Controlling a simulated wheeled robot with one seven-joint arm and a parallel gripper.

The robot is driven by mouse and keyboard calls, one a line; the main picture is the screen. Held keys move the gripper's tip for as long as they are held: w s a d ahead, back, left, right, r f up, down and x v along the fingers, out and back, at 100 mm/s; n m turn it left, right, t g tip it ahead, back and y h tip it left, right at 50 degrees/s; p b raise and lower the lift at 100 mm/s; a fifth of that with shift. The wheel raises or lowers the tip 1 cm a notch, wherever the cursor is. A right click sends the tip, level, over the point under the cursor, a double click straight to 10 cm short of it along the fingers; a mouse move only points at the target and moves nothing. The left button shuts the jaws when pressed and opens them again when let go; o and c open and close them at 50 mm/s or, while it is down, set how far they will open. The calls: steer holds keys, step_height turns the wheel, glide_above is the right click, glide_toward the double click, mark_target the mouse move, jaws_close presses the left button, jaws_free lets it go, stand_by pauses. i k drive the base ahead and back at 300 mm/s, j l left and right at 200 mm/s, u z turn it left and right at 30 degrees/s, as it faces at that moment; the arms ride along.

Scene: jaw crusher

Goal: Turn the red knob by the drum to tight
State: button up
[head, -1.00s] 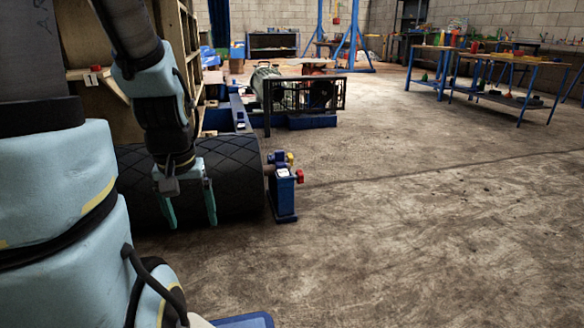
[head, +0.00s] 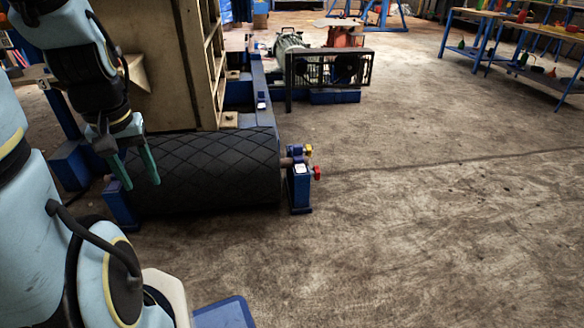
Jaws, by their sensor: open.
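The red knob (head: 317,172) is on the right side of a blue bearing post (head: 300,190) at the right end of the black drum (head: 215,172). The knob is small here, and I cannot tell how far it is turned. A yellow part (head: 309,149) sits just above and behind it on the same post. My gripper (head: 136,172) hangs with its green fingers spread and empty, in front of the left part of the drum, well to the left of the knob.
Open concrete floor (head: 420,220) lies right of the post. A black guard frame (head: 330,72) with a motor (head: 289,45) stands behind. Blue-legged work tables (head: 520,45) are far right. A tall wooden-sided structure (head: 160,65) rises behind the drum.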

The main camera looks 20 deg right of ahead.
mark_target(316, 173)
steer(key=l+u, duration=0.35)
steer(key=l, duration=0.25)
steer(key=k+l+u, duration=0.15)
steer(key=l+u, duration=0.25)
steer(key=l, duration=0.2)
steer(key=k+l, duration=0.1)
steer(key=l, duration=0.35)
steer(key=k+l+u, duration=0.1)
steer(key=l, duration=0.3)
steer(key=k+l, duration=0.15)
steer(key=l, duration=0.3)
steer(key=k+l, duration=0.1)
steer(key=l, duration=0.35)
steer(key=k+l+u, duration=0.1)
steer(key=l, duration=0.3)
steer(key=k+l, duration=0.15)
steer(key=l, duration=0.25)
steer(key=k+l+u, duration=0.1)
steer(key=l, duration=0.35)
